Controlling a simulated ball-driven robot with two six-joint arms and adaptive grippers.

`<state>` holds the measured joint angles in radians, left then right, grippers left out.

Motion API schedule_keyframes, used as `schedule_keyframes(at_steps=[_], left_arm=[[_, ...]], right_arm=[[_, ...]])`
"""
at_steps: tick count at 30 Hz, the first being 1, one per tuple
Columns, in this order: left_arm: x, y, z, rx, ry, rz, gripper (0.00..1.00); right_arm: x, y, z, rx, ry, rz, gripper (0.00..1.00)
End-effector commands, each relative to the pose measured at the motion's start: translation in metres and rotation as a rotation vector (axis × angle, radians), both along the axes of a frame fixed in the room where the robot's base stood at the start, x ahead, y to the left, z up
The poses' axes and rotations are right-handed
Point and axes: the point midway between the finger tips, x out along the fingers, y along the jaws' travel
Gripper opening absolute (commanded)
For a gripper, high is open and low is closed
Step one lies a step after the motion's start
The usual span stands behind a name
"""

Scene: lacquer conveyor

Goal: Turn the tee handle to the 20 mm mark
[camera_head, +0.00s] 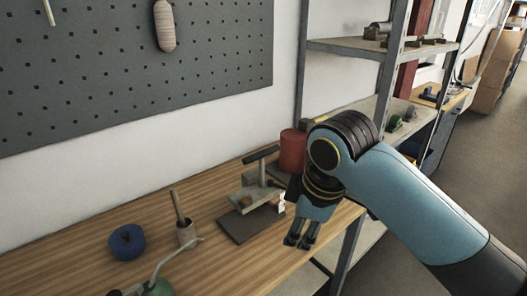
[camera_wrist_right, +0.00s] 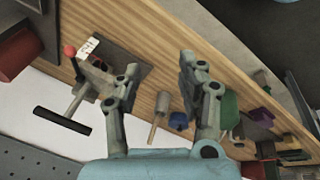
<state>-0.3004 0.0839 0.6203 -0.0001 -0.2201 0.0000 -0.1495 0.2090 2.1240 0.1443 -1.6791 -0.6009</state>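The tee handle (camera_head: 262,153) is a dark crossbar on a pale upright stem, standing on a grey fixture (camera_head: 250,193) on the wooden bench. In the right wrist view the tee handle (camera_wrist_right: 62,120) lies at the left, with its stem running up to the fixture. A small white label (camera_head: 281,204) sits at the fixture's right end; it also shows in the wrist view (camera_wrist_right: 88,46), beside a red knob (camera_wrist_right: 70,50). Its marks are too small to read. My right gripper (camera_head: 301,241) is open and empty in front of the fixture, apart from the handle. The left gripper is out of view.
A red canister (camera_head: 293,152) stands behind the fixture, near my right arm. The bench's front edge is near my right gripper.

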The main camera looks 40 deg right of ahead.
Motion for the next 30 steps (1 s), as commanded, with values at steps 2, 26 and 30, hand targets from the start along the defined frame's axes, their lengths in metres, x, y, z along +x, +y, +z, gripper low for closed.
schedule_keyframes(at_steps=[2,26,30], left_arm=[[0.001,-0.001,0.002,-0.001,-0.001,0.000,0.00],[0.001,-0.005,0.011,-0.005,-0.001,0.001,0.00],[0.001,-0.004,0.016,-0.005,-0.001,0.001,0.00]], right_arm=[[0.030,-0.008,0.016,-0.034,0.002,0.116,0.40],[0.195,-0.071,0.114,-0.191,0.041,0.924,0.40],[0.202,-0.070,0.085,-0.193,0.041,0.924,0.40]])
